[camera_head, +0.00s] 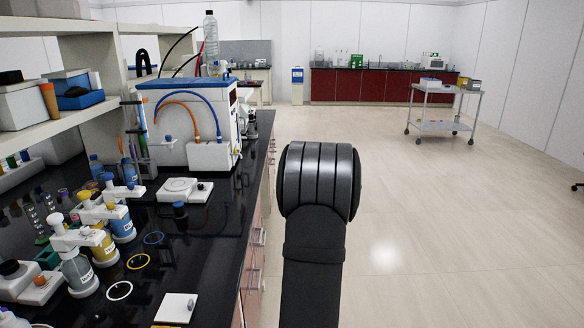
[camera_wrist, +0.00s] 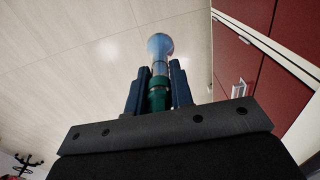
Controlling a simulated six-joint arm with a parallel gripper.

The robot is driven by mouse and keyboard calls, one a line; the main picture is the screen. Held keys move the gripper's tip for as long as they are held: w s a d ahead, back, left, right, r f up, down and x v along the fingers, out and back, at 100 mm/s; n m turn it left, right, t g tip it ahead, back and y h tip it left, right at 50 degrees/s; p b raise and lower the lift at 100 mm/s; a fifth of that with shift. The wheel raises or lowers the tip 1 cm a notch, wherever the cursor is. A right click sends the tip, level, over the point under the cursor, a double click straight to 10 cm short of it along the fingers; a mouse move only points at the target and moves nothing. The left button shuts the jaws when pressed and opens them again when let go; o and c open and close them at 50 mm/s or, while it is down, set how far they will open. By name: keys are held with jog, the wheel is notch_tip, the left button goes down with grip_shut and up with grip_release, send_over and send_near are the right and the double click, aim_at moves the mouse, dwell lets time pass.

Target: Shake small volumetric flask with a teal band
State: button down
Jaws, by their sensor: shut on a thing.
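The small volumetric flask (camera_wrist: 160,47) shows in the wrist view, held between the two fingers of my gripper (camera_wrist: 160,88). Its rounded, bluish, glassy bulb points away from the gripper, and a teal band (camera_wrist: 159,83) circles its neck. The fingers are shut on the neck around the band. The flask is in the air, with pale floor behind it. In the head view my arm rises in the foreground, and neither the gripper nor the flask can be seen there.
A black bench (camera_head: 225,235) at the left carries dispenser bottles, rings and a blue-topped machine (camera_head: 187,125). Red cabinets (camera_head: 365,88) and a wheeled cart (camera_head: 440,105) stand farther back. In the wrist view, red cabinet fronts (camera_wrist: 240,60) lie at the right. Open floor (camera_head: 430,220) lies right of my arm.

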jog(key=shift+s+f, duration=0.1)
jog(key=shift+f, duration=2)
jog(key=shift+w+f, duration=0.1)
jog(key=shift+w, duration=0.1)
notch_tip(320, 180, up, 5)
jog(key=shift+s+f, duration=0.1)
notch_tip(320, 180, down, 5)
jog(key=shift+f, duration=0.15)
jog(key=shift+r, duration=0.25)
